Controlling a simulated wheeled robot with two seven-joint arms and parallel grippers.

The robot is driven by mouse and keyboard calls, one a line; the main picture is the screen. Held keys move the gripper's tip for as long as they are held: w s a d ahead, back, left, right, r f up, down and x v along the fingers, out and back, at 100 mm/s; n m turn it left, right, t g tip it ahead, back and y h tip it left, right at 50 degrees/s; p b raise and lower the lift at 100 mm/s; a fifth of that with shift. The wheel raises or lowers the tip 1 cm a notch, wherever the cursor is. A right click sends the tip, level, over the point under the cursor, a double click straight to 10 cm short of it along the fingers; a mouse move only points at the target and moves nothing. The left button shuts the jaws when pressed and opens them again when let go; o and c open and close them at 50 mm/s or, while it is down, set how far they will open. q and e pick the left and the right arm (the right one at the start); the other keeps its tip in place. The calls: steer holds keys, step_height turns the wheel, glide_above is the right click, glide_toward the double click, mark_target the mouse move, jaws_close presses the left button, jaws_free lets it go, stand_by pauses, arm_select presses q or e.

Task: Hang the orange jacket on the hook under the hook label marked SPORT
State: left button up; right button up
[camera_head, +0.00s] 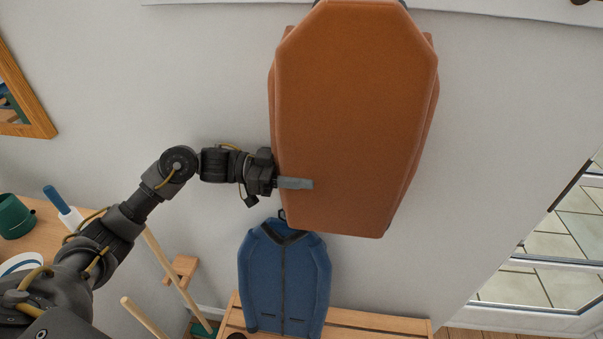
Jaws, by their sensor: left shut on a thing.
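The orange jacket (357,105) is large in the upper middle of the view, upright in front of the wall. Its top edge reaches the top of the picture, so whatever is above it is hidden or cut off. My left gripper (298,184) is shut on the jacket at its lower left edge, with one grey finger showing across the front. The SPORT label and its hook are not visible. My right gripper is not in view.
A blue jacket (285,285) is below the orange one, above a slatted wooden bench (375,323). A white board (500,10) runs along the top. A wooden-framed mirror (25,95) and green pot (14,217) are left; a glass-paned door (560,250) is right.

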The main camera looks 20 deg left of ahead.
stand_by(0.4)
arm_select(q)
steer(key=o, duration=1.2)
steer(key=shift+o, duration=0.9)
steer(key=shift+s+a+f, duration=0.1)
steer(key=shift+a+f, duration=0.05)
steer(key=shift+a, duration=0.2)
steer(key=s+a+b, duration=0.2)
steer(key=a+b, duration=0.2)
steer(key=a, duration=0.6)
steer(key=shift+r, duration=0.2)
steer(key=shift+d, duration=0.1)
